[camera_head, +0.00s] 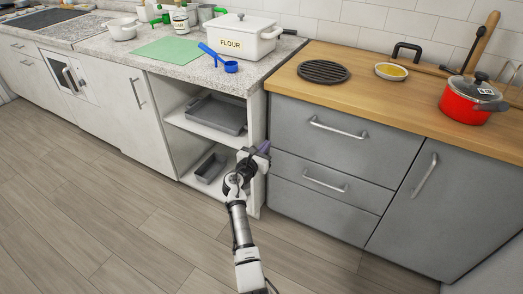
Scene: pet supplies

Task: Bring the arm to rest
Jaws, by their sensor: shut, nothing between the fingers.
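My gripper (264,149) is at the end of my arm, in front of the edge between the open white shelf unit and the grey drawers. It is shut and holds nothing. It is below countertop height in the picture, and my arm reaches up to it from the bottom edge. Its fingertips are small and partly hidden by the wrist. I cannot tell whether it touches the cabinet.
The open shelf unit (257,190) holds grey trays (214,114). A flour bin (240,40) and a blue scoop (230,67) stand on the stone counter. A red pot (466,103) is on the wooden counter. Drawer handles (338,128) stick out at right. The floor (120,225) is clear.

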